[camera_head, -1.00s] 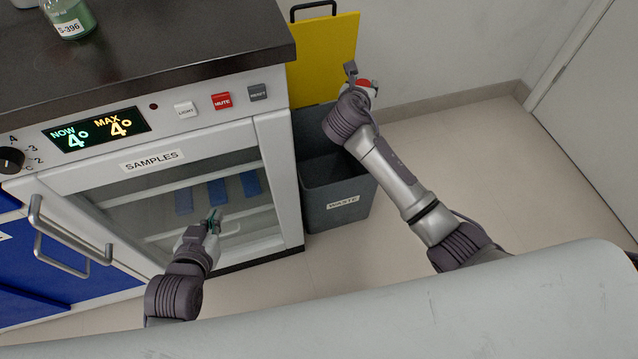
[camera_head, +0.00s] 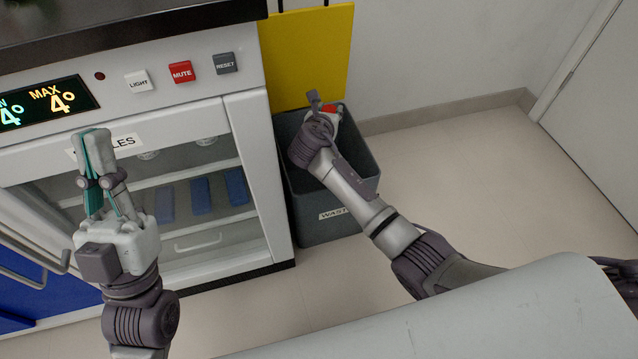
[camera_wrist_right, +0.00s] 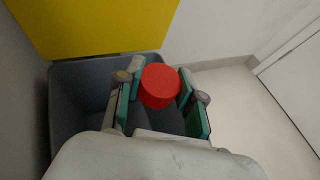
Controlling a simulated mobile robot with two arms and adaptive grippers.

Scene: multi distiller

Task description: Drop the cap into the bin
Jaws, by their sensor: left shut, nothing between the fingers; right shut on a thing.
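The red cap (camera_wrist_right: 160,86) is between the fingers of my right gripper (camera_wrist_right: 158,92) in the right wrist view. A small red part of the cap (camera_head: 330,109) also shows in the head view, beside my right gripper (camera_head: 325,106). The right gripper is shut on the cap, above the back part of the open grey bin (camera_head: 300,226) labelled WASTE. My arm hides part of the bin's opening. The bin's inside (camera_wrist_right: 78,112) shows under the gripper in the wrist view. My left gripper (camera_head: 93,150) is shut and empty, in front of the sample fridge.
The sample fridge (camera_head: 247,165) with a glass door stands directly left of the bin. A yellow board (camera_head: 310,60) leans behind the bin at the wall. The floor (camera_head: 460,170) to the right of the bin is clear.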

